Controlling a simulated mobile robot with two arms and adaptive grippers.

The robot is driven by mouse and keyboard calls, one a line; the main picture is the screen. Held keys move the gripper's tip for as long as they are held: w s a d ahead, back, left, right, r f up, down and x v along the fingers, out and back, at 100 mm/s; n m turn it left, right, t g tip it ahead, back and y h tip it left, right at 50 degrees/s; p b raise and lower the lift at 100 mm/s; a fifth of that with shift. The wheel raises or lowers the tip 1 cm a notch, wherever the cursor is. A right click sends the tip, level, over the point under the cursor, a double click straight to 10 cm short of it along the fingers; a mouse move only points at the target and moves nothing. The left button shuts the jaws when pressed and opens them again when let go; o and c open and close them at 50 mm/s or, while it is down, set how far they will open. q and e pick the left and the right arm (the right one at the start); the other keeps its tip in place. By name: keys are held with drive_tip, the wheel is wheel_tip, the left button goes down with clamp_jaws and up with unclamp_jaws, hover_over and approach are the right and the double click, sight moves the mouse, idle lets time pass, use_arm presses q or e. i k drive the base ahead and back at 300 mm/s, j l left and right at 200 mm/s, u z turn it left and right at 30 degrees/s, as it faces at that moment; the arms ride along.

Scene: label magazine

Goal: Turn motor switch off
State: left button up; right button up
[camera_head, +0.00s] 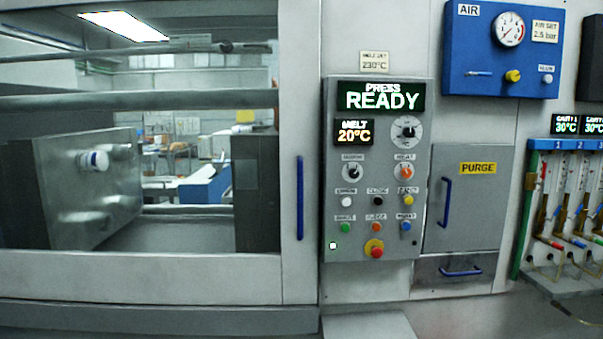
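The motor switch (352,172) is a small black rotary knob with a light pointer, on the left of the grey control panel (330,215). Its label above is small and blurred but appears to read MOTOR. The exact angle of its pointer is too small to tell. An orange knob (406,172) sits to its right under a label like HEAT. A larger black dial (407,131) is above that. The display (381,98) reads PRESS READY, and a smaller one (354,133) reads MELT 20°C. Neither of my grippers is in view.
Several push buttons and a red emergency-style knob (374,248) sit below the switch. A blue door handle (300,198) is left of the panel. A PURGE door (470,210), a blue air panel (500,75) and coloured hoses are to the right.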

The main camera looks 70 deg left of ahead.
sight(353, 173)
drive_tip(key=u, duration=1.85)
